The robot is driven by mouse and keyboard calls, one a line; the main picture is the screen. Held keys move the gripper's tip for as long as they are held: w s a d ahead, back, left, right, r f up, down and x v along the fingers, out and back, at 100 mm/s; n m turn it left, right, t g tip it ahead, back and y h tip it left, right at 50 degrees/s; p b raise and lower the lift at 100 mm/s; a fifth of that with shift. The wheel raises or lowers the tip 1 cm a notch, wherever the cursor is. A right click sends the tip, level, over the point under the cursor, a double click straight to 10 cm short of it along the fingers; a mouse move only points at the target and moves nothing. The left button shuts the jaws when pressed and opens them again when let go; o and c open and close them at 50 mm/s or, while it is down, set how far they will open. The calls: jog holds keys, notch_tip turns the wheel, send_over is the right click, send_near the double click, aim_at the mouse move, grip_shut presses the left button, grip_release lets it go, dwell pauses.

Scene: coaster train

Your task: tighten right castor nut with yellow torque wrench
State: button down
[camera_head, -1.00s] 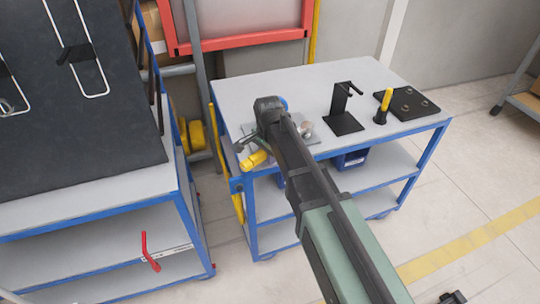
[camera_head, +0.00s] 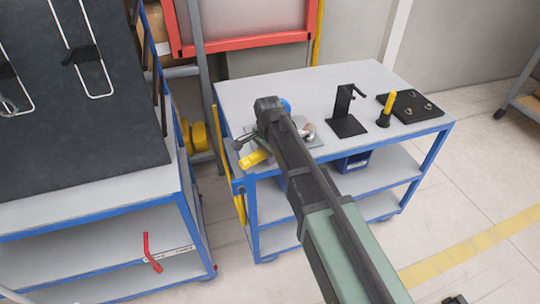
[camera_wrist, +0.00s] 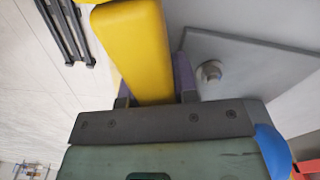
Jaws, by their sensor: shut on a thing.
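The yellow torque wrench shows as a yellow handle (camera_head: 253,160) at the front left corner of the cart top; in the wrist view the handle (camera_wrist: 132,48) runs between the two fingers. My gripper (camera_wrist: 155,88) is shut on it. A grey plate (camera_wrist: 262,62) lies beside the handle, with a round metal piece (camera_wrist: 210,72) on it that may be a castor nut. In the head view a round piece (camera_head: 308,128) shows on the plate next to my arm. My arm covers part of the plate, and the wrench's working end is hidden.
The blue-framed cart (camera_head: 240,92) also carries a black stand (camera_head: 347,112), a yellow-handled tool (camera_head: 388,106) in a black base, and a black plate with rings (camera_head: 412,108). A dark panel (camera_head: 75,110) rises at left. The cart top's back middle is clear.

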jog(key=shift+w+a, duration=0.15)
jog(key=shift+w, duration=0.05)
dwell(0.4)
jog(key=shift+r+p, duration=2.3)
